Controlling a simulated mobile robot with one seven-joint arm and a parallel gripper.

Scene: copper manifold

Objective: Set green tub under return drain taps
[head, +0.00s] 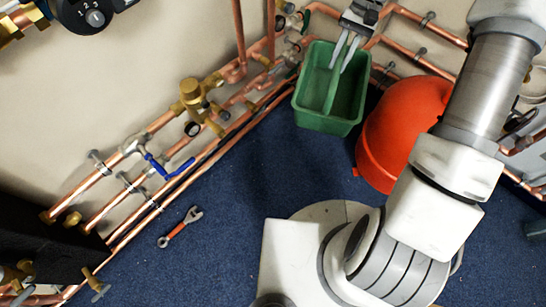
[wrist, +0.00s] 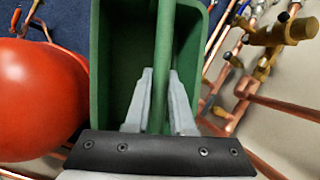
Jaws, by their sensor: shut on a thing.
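The green tub (head: 326,122) is at the top centre of the head view, beside the copper pipes along the wall. A green bar runs across its open top. My gripper (head: 341,66) is shut on this bar, with one finger on each side. The wrist view shows the same hold, with the tub (wrist: 98,45) open and empty around my gripper (wrist: 161,75). I cannot tell whether the tub touches the floor. Small valve fittings (head: 292,47) sit on the pipes just left of the tub's top end. I cannot tell which fittings are the return drain taps.
A red rounded container (head: 395,135) stands close to the tub's right side. A brass valve (head: 192,92) and a blue-lever valve (head: 155,165) stick out from the pipes. A wrench (head: 180,227) lies on the blue carpet (head: 245,190), which is clear below the tub.

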